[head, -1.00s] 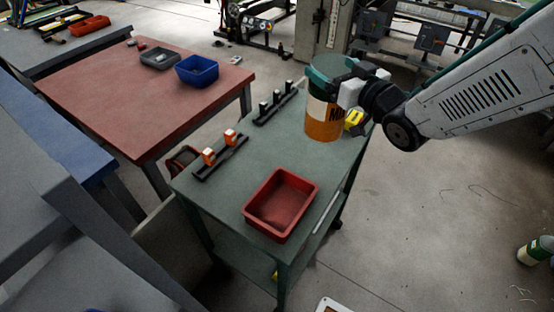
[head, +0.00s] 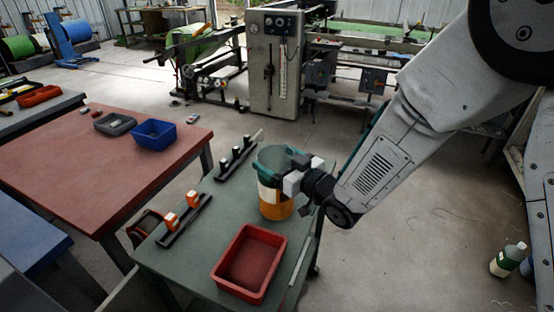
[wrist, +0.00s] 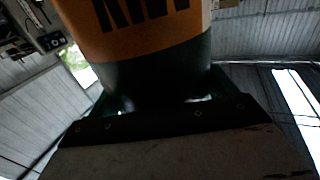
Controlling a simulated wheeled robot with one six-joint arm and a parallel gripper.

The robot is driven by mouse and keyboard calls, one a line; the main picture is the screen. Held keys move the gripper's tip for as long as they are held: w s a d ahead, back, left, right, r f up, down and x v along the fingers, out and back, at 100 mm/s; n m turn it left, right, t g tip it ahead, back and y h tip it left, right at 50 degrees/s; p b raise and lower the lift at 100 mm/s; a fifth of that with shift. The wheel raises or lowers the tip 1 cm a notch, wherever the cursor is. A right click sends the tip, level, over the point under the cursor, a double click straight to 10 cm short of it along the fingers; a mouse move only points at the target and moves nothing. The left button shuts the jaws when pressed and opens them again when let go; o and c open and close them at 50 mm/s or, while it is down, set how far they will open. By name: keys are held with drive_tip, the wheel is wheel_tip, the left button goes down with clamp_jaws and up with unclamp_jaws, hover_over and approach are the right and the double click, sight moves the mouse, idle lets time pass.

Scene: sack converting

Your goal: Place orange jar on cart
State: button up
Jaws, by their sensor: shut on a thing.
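The orange jar (head: 276,203) has a white label band and a green upper part. My gripper (head: 291,172) is shut on the jar's green upper part and holds it upright. The jar is over the right side of the green cart (head: 199,252) in the head view. I cannot tell whether its base touches the cart top. The wrist view shows the jar (wrist: 150,35) close up, with dark lettering on its orange side and the dark green part against the gripper. The fingertips are partly hidden.
On the cart are a red bin (head: 250,264), a rack with orange-topped items (head: 184,218) and a rack with dark items (head: 238,158). A red table (head: 100,165) with a blue bin (head: 155,134) stands left. A bottle (head: 508,260) stands on the floor at right.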

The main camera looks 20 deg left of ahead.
drive_tip(key=shift+f, duration=0.1)
drive_tip(key=o, duration=1.3)
drive_tip(key=shift+s+d, duration=0.1)
drive_tip(key=shift+d, duration=0.15)
drive_tip(key=v, duration=1.1)
drive_tip(key=shift+s+d, duration=0.15)
drive_tip(key=shift+d, duration=0.05)
